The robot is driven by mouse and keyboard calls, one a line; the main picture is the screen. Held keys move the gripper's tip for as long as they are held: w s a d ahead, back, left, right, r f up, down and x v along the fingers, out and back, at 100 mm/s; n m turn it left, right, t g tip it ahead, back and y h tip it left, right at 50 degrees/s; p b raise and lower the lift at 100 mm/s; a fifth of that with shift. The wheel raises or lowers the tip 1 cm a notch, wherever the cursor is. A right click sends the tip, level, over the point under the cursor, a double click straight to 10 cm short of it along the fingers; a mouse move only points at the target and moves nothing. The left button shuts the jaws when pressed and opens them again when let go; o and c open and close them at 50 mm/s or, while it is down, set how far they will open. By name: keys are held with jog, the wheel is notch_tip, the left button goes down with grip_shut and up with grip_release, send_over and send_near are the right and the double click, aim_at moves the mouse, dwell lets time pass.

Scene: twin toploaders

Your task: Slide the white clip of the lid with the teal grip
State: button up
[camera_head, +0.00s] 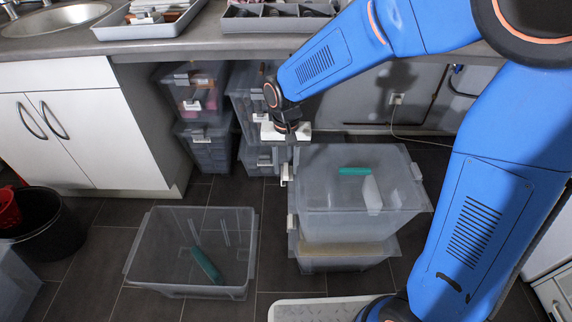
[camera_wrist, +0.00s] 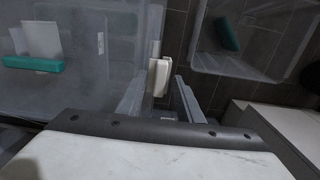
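The translucent lid (camera_head: 330,190) with the teal grip (camera_head: 354,171) tops a stack of two clear bins at centre right. Its white clip (camera_head: 284,174) sits at the lid's left edge. In the wrist view the teal grip (camera_wrist: 33,64) is at the left and the white clip (camera_wrist: 158,77) is near the middle. My gripper (camera_wrist: 163,80) is open, its two grey fingers on either side of the clip's near end; contact cannot be told. In the head view my gripper (camera_head: 291,158) is low over the lid's back left corner, and its fingers are small and partly unclear.
An open clear bin (camera_head: 150,240) with a teal piece (camera_head: 207,265) stands on the floor to the left. More stacked bins (camera_head: 200,138) are under the counter. A black bucket (camera_head: 45,232) is far left. Dark floor separates the bin and stack.

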grip_shut()
jog(key=shift+d, duration=1.05)
grip_release()
notch_tip(320, 180, up, 17)
jog(key=shift+r, duration=0.2)
